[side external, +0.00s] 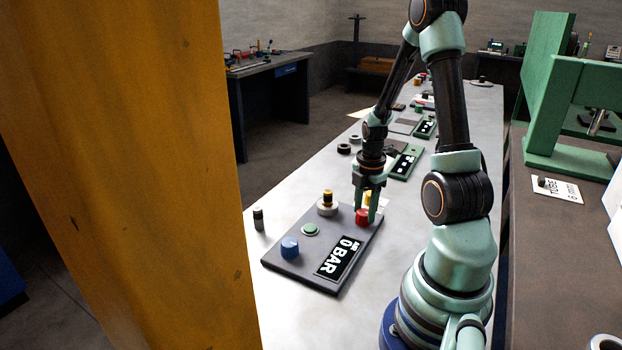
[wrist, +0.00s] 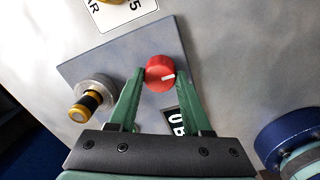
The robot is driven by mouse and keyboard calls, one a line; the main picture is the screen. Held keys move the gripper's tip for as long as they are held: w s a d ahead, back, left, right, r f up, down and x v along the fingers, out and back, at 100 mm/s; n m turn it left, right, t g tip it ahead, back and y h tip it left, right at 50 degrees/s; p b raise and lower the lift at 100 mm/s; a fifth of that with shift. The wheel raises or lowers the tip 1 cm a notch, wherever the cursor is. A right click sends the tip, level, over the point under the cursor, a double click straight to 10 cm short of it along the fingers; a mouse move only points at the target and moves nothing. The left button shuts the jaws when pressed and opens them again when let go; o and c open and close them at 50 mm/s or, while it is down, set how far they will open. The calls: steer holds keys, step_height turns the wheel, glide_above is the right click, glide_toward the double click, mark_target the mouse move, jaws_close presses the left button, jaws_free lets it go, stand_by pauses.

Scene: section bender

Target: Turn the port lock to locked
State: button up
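A grey control panel (side external: 322,250) lies on the bench. No label names the port lock. A red knob (side external: 362,217) with a white pointer mark sits at the panel's far right corner; in the wrist view the red knob (wrist: 158,73) has its mark pointing right and slightly up. My gripper (side external: 368,206) is down at the red knob. In the wrist view my gripper (wrist: 161,72) has one finger on each side of it, with what look like narrow gaps. Contact cannot be told. A black-and-yellow plug (side external: 327,198) stands in a metal collar on the panel.
The panel also holds a blue knob (side external: 289,246), a green button (side external: 310,230) and a display (side external: 342,258) reading 0 BAR. A small dark cylinder (side external: 258,218) stands left of the panel. A yellow post (side external: 130,170) blocks the left of the side view.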

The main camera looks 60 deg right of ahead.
jaws_close()
steer(key=shift+m, duration=0.3)
steer(key=m, duration=0.3)
steer(key=shift+m, duration=0.3)
steer(key=m, duration=0.4)
steer(key=shift+m, duration=0.3)
steer(key=m, duration=0.4)
steer(key=shift+w, duration=0.1)
steer(key=shift+a+m, duration=0.15)
steer(key=shift+m, duration=2.35)
